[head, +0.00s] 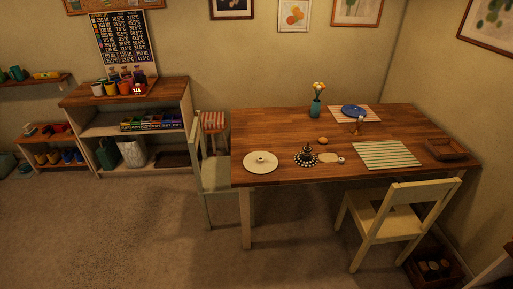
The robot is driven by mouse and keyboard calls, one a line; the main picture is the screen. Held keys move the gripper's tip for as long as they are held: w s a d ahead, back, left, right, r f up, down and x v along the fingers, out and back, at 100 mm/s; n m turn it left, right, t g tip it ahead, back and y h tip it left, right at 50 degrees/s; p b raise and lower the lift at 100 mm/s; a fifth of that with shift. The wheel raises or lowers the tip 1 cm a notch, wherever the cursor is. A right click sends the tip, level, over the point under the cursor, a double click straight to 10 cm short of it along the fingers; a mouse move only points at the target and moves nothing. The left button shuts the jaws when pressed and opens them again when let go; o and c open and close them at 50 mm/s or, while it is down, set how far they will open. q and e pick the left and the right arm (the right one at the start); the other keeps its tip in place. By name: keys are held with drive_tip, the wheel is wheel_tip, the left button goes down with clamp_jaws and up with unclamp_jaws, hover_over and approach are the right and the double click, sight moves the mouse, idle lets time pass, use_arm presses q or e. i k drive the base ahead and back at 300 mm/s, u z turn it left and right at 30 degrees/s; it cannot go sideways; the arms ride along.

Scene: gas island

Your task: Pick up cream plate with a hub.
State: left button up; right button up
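The cream plate with a hub (251,166) lies flat near the left front corner of the wooden table (297,174). It is round and pale, with a small raised hub at its middle. Nothing visible touches or covers it. Neither of my grippers shows in the head view, and the table stands some way off across the floor.
A pale chair (213,175) stands at the table's left end, another (402,217) at its front right. A dark candle-like piece on a patterned mat (306,160) sits right of the plate. A shelf (187,110) stands back left. Open floor (130,235) lies front left.

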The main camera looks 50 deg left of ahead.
sight(258, 162)
drive_tip(key=u, duration=0.7)
drive_tip(key=i, duration=1.8)
drive_tip(key=u, duration=0.7)
